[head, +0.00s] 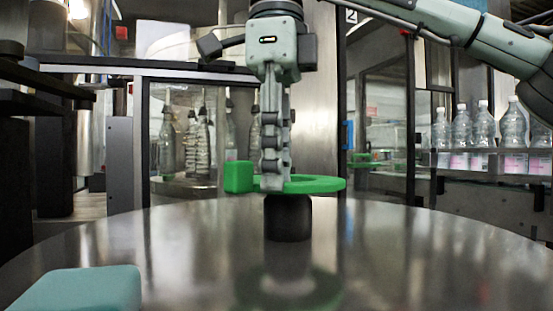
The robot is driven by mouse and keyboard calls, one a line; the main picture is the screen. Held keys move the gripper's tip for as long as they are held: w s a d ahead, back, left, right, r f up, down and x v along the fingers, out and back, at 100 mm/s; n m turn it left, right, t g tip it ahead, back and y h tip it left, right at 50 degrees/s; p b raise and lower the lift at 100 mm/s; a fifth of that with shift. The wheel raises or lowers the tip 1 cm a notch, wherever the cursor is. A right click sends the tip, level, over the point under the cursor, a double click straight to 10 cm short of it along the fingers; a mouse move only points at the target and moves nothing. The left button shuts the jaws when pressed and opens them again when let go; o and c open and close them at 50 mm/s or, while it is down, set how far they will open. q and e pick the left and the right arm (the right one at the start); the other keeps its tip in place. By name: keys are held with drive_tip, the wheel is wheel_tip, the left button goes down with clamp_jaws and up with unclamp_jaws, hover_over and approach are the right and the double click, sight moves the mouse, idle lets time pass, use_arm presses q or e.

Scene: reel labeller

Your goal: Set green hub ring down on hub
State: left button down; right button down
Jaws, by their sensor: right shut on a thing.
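The green hub ring (318,184) is a flat ring with a block-shaped tab (238,176) on its left side. My right gripper (272,180) points straight down and is shut on the near left part of the ring. The hub (289,218) is a short black cylinder standing on the round metal table. The ring is level, at about the height of the hub's top and above the table. The gripper hides part of the ring's opening, so I cannot tell whether the ring is touching the hub or around it. My left gripper is not in view.
The round, shiny metal table (400,250) fills the foreground and mirrors the ring. A teal block (80,288) lies at its front left. Clear bottles (460,130) stand on a shelf at the right. Glass-fronted machine panels stand behind. The table around the hub is clear.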

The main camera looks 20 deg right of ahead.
drive_tip(key=shift+f+b, duration=0.5)
drive_tip(key=shift+f, duration=0.4)
drive_tip(key=shift+r, duration=0.15)
drive_tip(key=shift+w+r+p, duration=0.1)
drive_tip(key=shift+r+p, duration=0.15)
drive_tip(key=shift+p, duration=0.35)
drive_tip(key=shift+f, duration=0.15)
drive_tip(key=shift+a+f, duration=0.1)
drive_tip(key=shift+f, duration=0.1)
drive_tip(key=shift+r, duration=0.15)
